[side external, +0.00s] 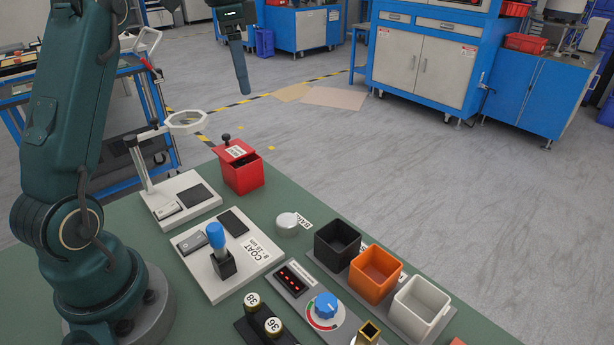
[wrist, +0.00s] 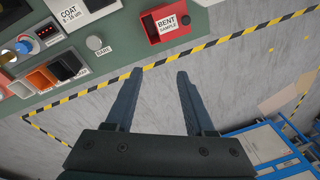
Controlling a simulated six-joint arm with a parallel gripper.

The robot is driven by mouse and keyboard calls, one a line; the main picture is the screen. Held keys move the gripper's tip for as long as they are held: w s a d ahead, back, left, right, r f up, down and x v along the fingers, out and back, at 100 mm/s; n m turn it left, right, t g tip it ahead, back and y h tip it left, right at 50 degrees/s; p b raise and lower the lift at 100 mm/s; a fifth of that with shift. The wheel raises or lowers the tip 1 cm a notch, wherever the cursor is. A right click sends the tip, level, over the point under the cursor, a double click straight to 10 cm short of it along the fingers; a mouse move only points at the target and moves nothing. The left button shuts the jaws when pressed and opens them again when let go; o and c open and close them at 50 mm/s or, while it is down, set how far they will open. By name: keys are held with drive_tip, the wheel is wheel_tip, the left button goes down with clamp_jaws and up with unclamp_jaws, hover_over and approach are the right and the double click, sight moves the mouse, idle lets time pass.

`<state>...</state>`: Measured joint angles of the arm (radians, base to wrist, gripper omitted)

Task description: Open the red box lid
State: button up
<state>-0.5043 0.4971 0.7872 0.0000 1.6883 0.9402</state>
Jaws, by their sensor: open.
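The red box (side external: 243,177) stands at the far edge of the green table in the side view. Its red lid (side external: 236,152) lies on top with a black knob (side external: 227,138) and a white label. A dark gap shows between lid and box, so the lid looks partly shifted. In the wrist view the box (wrist: 182,27) is at the top, its label reading "BENT SAMPLE". My gripper (wrist: 161,73) is open and empty, its two fingers apart and pointing toward the box side. In the side view my gripper (side external: 243,88) hangs well above the box, touching nothing.
A magnifier stand (side external: 180,200) is left of the box. A white COAT plate (side external: 205,275) with a blue-topped piece stands in front. Black (side external: 337,262), orange (side external: 375,290) and white (side external: 420,318) bins line the right edge. Open floor lies beyond the table.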

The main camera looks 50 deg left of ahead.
drive_tip(key=n+g+h, duration=0.1)
drive_tip(key=n+g, duration=0.1)
hover_over(226, 135)
wheel_tip(226, 135, down, 9)
drive_tip(key=shift+r, duration=0.2)
drive_tip(key=shift+f, duration=2.4)
clamp_jaws()
